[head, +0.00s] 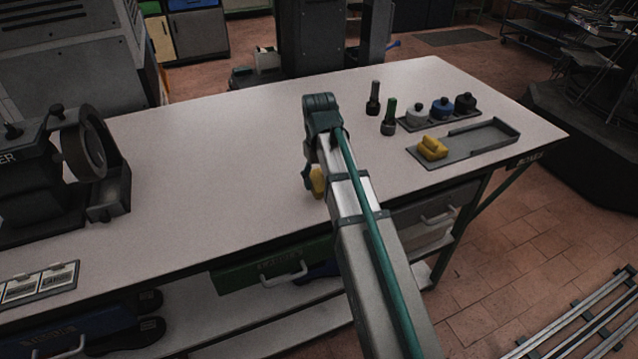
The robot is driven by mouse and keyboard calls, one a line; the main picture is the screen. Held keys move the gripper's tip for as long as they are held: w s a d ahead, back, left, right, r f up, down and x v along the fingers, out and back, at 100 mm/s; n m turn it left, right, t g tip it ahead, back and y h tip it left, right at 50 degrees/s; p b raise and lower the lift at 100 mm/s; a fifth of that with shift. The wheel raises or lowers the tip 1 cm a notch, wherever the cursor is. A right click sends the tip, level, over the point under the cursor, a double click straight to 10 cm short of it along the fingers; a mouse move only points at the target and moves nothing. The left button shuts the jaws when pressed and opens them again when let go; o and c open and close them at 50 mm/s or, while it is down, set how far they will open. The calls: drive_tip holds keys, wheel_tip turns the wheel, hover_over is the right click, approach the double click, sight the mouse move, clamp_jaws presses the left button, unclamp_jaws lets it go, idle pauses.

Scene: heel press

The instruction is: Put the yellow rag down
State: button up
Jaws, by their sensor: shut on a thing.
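My gripper (309,178) hangs at the end of my arm, near the front edge of the table, mostly hidden behind the arm. It is shut on a yellow rag (318,184), of which only a small part shows beside the arm. Whether the rag touches the tabletop cannot be told. A second yellow, folded-looking thing (432,147) lies at the left end of a shallow grey tray (480,143) on the right of the table.
On the table (210,180), a dark green-capped bottle (388,118) and a dark bottle (374,98) stand near a rack with white, blue (442,107) and black pots. A dark machine (60,165) stands at the left. The table's middle is clear.

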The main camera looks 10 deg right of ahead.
sight(319, 179)
drive_tip(key=shift+f, duration=1.15)
drive_tip(key=shift+f, duration=0.2)
drive_tip(key=o, duration=1.3)
drive_tip(key=shift+o, duration=0.2)
wheel_tip(319, 179, up, 11)
drive_tip(key=shift+b, duration=0.85)
drive_tip(key=shift+r, duration=0.7)
